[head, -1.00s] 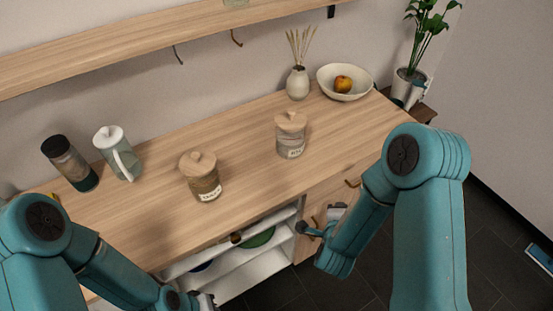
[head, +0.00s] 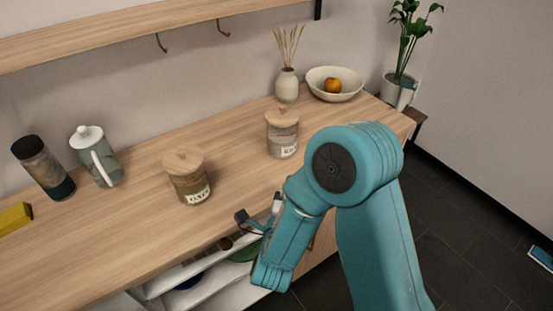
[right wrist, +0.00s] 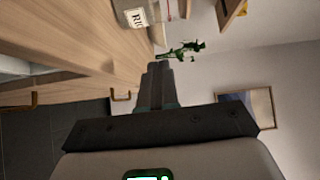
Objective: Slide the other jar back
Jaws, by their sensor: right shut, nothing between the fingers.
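Two glass jars with round wooden lids stand upright on the wooden counter (head: 110,240). The left jar (head: 187,180) holds brown contents and has a white label. The right jar (head: 282,138) holds pale contents and stands farther right; its label reads as rice. Part of this jar also shows at the top of the right wrist view (right wrist: 133,14). My right gripper (head: 259,216) is at the counter's front edge, in front of and between the jars, touching neither. In the right wrist view its fingers (right wrist: 159,70) are together and empty, pointing toward the rice jar. My left gripper is out of view.
A dark-lidded canister (head: 44,170), a white-lidded pitcher (head: 97,160) and a yellow block (head: 14,218) are at the left. A reed vase (head: 287,86) and a bowl (head: 320,88) with an orange fruit (head: 333,85) stand behind the rice jar. Counter behind both jars is clear.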

